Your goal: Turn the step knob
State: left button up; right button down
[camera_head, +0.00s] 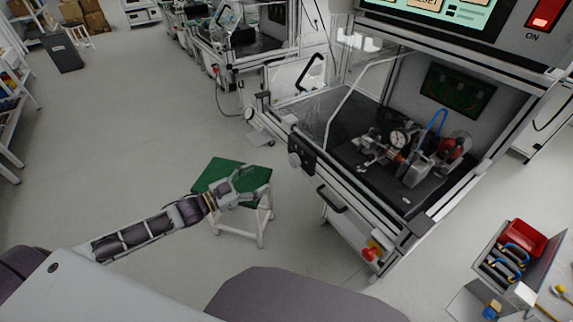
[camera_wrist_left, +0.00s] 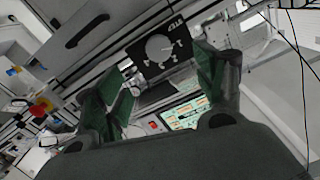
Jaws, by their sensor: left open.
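The step knob (camera_head: 294,160) is a round grey knob on a black panel at the front left corner of the test bench. In the left wrist view the knob (camera_wrist_left: 158,47) sits on the black panel, beside the lettering "STEP", and appears between my finger pads. My left gripper (camera_head: 247,187) is open and empty, in front of the green-topped stool and to the lower left of the knob, apart from it. It also shows in the left wrist view (camera_wrist_left: 164,80), with dark fingers and green pads. My right gripper is not in view.
The test bench frame (camera_head: 330,192) carries the panel, with a dial gauge fixture (camera_head: 398,139) inside. A green-topped stool (camera_head: 215,173) stands below my left gripper. A tray with a red bin (camera_head: 522,238) is at lower right. Floor to the left is clear.

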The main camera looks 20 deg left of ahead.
pick_arm(q)
jog(key=shift+s+d+r, duration=0.1)
jog(key=shift+d+r, duration=0.15)
jog(key=shift+r, duration=0.05)
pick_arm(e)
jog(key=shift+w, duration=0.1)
pick_arm(q)
send_near(292, 162)
jog(key=shift+x, duration=1.65)
jog(key=shift+b+x, duration=0.55)
jog(key=shift+x, duration=2.55)
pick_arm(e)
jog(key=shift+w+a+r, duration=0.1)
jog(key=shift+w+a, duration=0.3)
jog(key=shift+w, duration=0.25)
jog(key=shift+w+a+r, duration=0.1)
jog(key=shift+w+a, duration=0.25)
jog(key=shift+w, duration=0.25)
pick_arm(q)
jog(key=shift+c, duration=0.5)
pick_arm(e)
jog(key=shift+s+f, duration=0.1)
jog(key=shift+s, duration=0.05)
pick_arm(q)
jog(key=c, duration=0.9)
